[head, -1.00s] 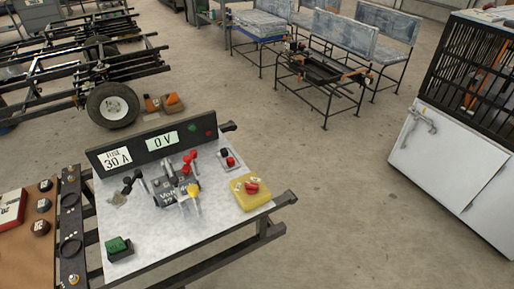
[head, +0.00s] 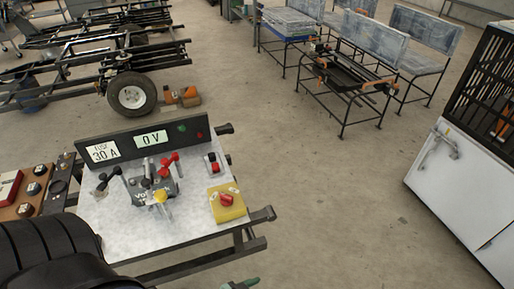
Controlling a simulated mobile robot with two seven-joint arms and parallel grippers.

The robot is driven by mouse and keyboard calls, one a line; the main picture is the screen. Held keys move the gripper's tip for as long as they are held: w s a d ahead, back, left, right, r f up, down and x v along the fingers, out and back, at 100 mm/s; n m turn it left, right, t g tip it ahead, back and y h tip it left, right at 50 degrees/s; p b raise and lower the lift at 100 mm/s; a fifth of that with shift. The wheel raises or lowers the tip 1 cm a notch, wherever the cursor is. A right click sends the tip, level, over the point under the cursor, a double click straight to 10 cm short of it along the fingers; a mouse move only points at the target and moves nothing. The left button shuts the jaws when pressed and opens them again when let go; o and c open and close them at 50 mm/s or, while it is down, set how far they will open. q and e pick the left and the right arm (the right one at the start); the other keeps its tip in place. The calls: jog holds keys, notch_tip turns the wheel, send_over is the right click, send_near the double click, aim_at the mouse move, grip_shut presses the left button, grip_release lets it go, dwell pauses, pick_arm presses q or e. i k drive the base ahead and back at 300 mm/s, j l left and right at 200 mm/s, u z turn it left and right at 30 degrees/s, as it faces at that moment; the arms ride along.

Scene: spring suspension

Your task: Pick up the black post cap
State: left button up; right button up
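The workbench panel (head: 130,235) stands at the left of the head view, with a dark upright sign board behind it. A small black cap (head: 210,157) and a red cap (head: 214,168) sit side by side on a small plate at the panel's right. Which black part is the post cap is not certain; black clamp-like parts (head: 101,188) also stand at the panel's left. A grey block with red and black clamps (head: 153,188) is in the middle. A black ribbed part, seemingly of my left arm, covers the lower left corner. Neither gripper can be made out clearly.
A yellow box with a red knob (head: 227,201) sits at the panel's right front. Dark frame bars (head: 262,215) stick out to the right. A small greenish thing (head: 241,284) shows at the bottom edge, unclear. The floor to the right is open, up to a white cabinet (head: 465,190).

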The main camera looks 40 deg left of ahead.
aim_at(211, 155)
jog(key=i+l+z, duration=0.4)
jog(key=i+z, duration=0.4)
jog(key=i+u, duration=0.35)
jog(key=i+l+u, duration=0.15)
jog(key=i+u, duration=0.2)
jog(key=i+l+u, duration=0.15)
jog(key=i+u, duration=0.3)
jog(key=u, duration=0.35)
jog(key=i+u, duration=0.15)
jog(key=u, duration=0.3)
jog(key=i+l+u, duration=0.1)
jog(key=u, duration=0.35)
jog(key=i+l+u, duration=0.1)
jog(key=u, duration=0.35)
jog(key=l+u, duration=0.2)
jog(key=u, duration=0.25)
jog(key=i+l+u, duration=0.1)
jog(key=u, duration=0.35)
jog(key=i+l+u, duration=0.1)
jog(key=u, duration=0.3)
jog(key=l+u, duration=0.35)
jog(key=i+l+u, duration=0.1)
jog(key=u, duration=0.3)
